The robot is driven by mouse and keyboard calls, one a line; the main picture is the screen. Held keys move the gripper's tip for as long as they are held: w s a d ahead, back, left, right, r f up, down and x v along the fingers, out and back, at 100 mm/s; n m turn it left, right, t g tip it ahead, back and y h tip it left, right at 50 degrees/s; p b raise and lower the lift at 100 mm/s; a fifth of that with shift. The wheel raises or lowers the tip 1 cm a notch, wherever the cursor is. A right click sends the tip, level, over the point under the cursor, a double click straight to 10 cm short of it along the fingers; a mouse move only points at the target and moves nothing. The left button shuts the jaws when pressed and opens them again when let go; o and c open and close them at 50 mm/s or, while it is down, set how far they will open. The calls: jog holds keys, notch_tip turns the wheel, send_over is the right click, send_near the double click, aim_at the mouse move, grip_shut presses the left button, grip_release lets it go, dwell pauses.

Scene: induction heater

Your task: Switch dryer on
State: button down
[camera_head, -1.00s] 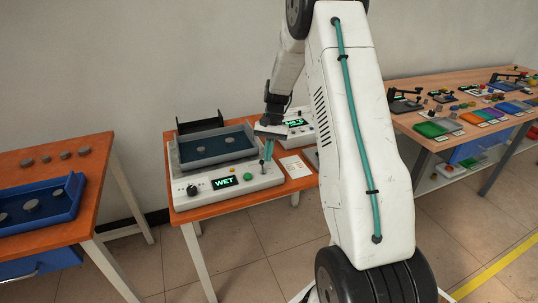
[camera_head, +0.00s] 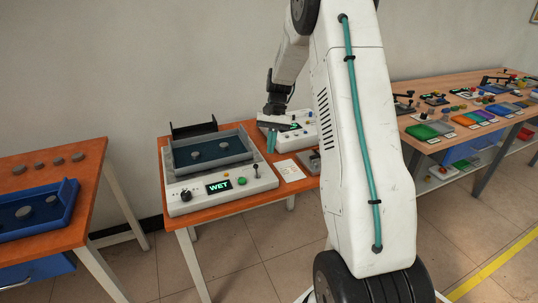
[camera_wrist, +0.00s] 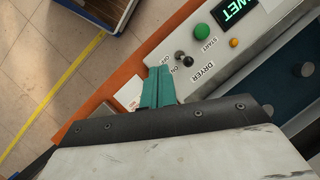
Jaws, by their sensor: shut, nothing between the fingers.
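The dryer is a white box (camera_head: 207,200) on an orange table, with a lit display (camera_head: 218,187) reading WET. Its lever switch (camera_head: 256,171) stands at the panel's right end. In the wrist view the lever (camera_wrist: 180,55) has a dark knob beside the OFF and ON labels; I cannot tell which way it is set. The green START button (camera_wrist: 203,30) sits beside it. My gripper (camera_head: 271,144) has teal fingers, shut and empty, behind and right of the lever in the head view. In the wrist view the fingertips (camera_wrist: 159,80) are near the lever but apart from it.
A tray (camera_head: 210,153) with grey discs rests on the dryer. A second white device (camera_head: 300,135) and a white card (camera_head: 289,170) are to its right. Another table (camera_head: 90,150) with a blue tray (camera_head: 40,225) is at left, and a crowded bench (camera_head: 440,95) at right.

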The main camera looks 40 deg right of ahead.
jog(key=d+v, duration=0.1)
jog(key=v, duration=0.6)
jog(key=shift+w+f, duration=0.1)
jog(key=s+a+r+n+t+h, duration=0.1)
jog(key=s+a+r+n, duration=0.2)
jog(key=s+a, duration=0.5)
jog(key=s+a+r+n+t+h, duration=0.1)
jog(key=s+a+r+n, duration=0.2)
jog(key=s+a, duration=0.6)
jog(key=s+a+r+n+t+h, duration=0.2)
jog(key=s+a+r, duration=0.3)
jog(key=s+a, duration=0.4)
jog(key=shift+s+r+n, duration=0.25)
jog(key=shift+s+n, duration=0.25)
jog(key=shift+s, duration=2.85)
jog(key=shift+a, duration=0.15)
